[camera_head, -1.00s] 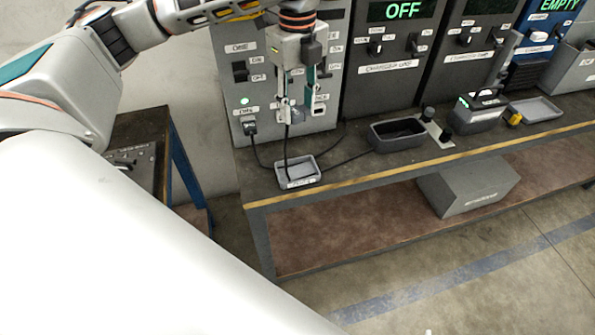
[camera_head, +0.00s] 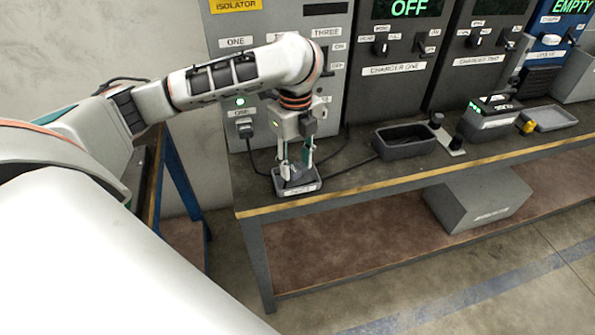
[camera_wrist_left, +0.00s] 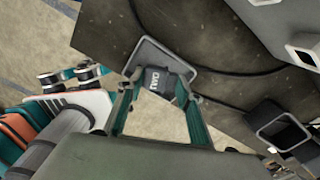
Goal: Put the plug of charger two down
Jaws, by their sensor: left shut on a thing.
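My left gripper (camera_head: 297,170) points down over a small grey tray (camera_head: 305,189) at the left end of the bench. It is shut on the plug, a dark block with white lettering that shows between the teal fingers in the left wrist view (camera_wrist_left: 163,84). The plug is at the tray opening, and the tray rim (camera_wrist_left: 165,50) shows around it. I cannot tell whether the plug touches the tray floor. In the head view the fingers mostly hide the plug. My right gripper is not in view.
Another plug (camera_head: 245,128) sits in the grey panel, with a black cable leading down. Charger one (camera_head: 393,70) and charger two (camera_head: 478,60) stand behind. The bench front edge (camera_head: 400,182) is clear.

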